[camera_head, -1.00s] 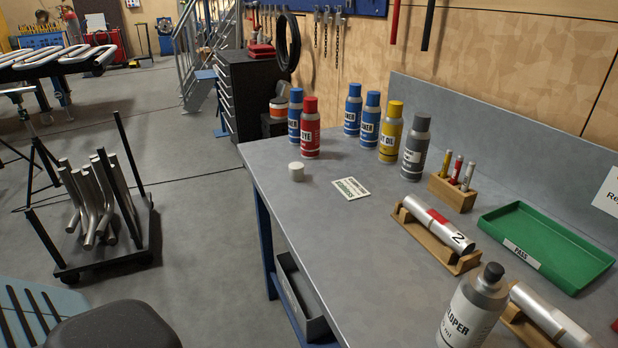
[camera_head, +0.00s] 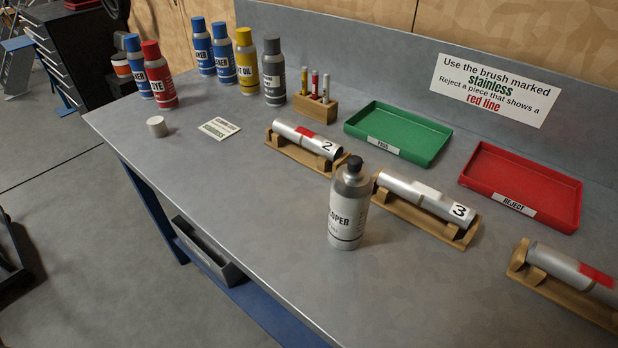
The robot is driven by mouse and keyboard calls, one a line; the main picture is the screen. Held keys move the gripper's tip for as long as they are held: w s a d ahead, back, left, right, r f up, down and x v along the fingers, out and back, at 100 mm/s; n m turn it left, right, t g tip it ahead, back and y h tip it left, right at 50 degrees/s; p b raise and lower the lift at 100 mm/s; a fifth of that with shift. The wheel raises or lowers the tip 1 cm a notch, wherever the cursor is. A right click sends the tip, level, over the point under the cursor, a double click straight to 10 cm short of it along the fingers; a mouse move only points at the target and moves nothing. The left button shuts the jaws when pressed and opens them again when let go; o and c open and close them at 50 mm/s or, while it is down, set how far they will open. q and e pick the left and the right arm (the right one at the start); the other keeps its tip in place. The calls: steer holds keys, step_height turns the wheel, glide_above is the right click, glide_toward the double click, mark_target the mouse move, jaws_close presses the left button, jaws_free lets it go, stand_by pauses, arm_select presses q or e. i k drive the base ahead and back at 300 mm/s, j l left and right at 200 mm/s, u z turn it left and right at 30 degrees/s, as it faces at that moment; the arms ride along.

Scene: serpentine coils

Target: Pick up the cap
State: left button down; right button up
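A small white-grey round cap (camera_head: 157,126) sits on the grey workbench (camera_head: 200,230) near its left end, in front of the red spray can. A grey developer can (camera_head: 348,207) stands upright near the bench's middle, with a dark top on it. Neither of my grippers shows in the head view.
Blue, red, yellow and grey cans stand at the back left, the red can (camera_head: 160,78) nearest the cap. A card (camera_head: 219,128) lies right of the cap. Wooden cradles hold metal tubes. A green tray (camera_head: 398,133) and a red tray (camera_head: 522,185) lie at the back. The front left bench is clear.

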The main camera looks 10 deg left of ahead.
mark_target(156, 125)
steer(key=j+z, duration=0.15)
steer(key=j, duration=0.3)
steer(key=k+j+z, duration=0.15)
steer(key=j, duration=0.25)
steer(key=j+z, duration=0.15)
steer(key=j, duration=0.3)
steer(key=k+j+z, duration=0.1)
steer(key=j, duration=0.3)
steer(key=k+j+z, duration=0.15)
steer(key=j, duration=0.25)
steer(key=k+j+z, duration=0.15)
steer(key=j, duration=0.25)
